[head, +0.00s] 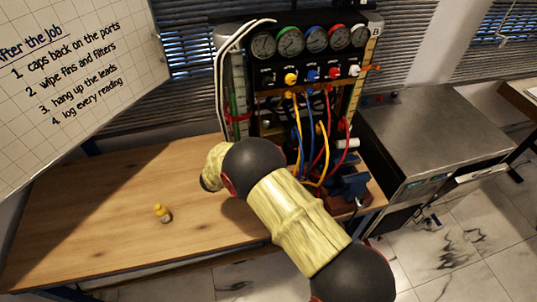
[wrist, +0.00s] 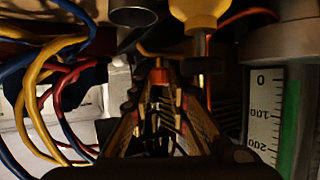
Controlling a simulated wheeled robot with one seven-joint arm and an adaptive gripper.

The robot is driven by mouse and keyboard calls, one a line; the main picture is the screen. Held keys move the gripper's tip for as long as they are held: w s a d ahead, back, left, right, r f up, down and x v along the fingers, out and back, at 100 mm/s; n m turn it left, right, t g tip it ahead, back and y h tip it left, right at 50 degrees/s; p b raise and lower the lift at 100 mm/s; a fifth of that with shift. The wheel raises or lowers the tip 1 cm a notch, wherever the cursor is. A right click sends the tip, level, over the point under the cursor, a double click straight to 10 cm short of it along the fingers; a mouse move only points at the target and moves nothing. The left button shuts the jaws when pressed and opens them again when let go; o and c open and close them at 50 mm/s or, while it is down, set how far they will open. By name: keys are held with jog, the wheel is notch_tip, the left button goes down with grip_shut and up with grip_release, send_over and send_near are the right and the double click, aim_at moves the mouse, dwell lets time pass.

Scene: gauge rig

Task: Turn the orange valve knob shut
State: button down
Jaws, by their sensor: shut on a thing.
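In the wrist view, my gripper (wrist: 160,80) has its two fingers drawn together at their tips on a small orange piece, which looks like the orange valve knob (wrist: 160,73). Only part of the knob shows between the fingertips, and its turn angle cannot be read. In the head view, my own arm hides the gripper and the place it holds. The gauge rig (head: 300,72) stands at the back of the bench, with a row of round gauges and coloured knobs below them.
Yellow, blue and red hoses (wrist: 42,85) hang left of my gripper. A yellow fitting (wrist: 199,14) and a grey cylinder end (wrist: 133,15) are just above. A scaled cylinder (wrist: 265,120) stands right.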

jog(key=shift+w+a+m+g+h, duration=0.15)
jog(key=shift+m+g+h, duration=0.55)
jog(key=shift+m+g, duration=0.35)
jog(key=shift+w+m+g+h, duration=0.1)
jog(key=shift+m+g+h, duration=0.6)
jog(key=shift+m+g, duration=0.3)
jog(key=c, duration=1.7)
grip_release()
jog(key=shift+t, duration=0.25)
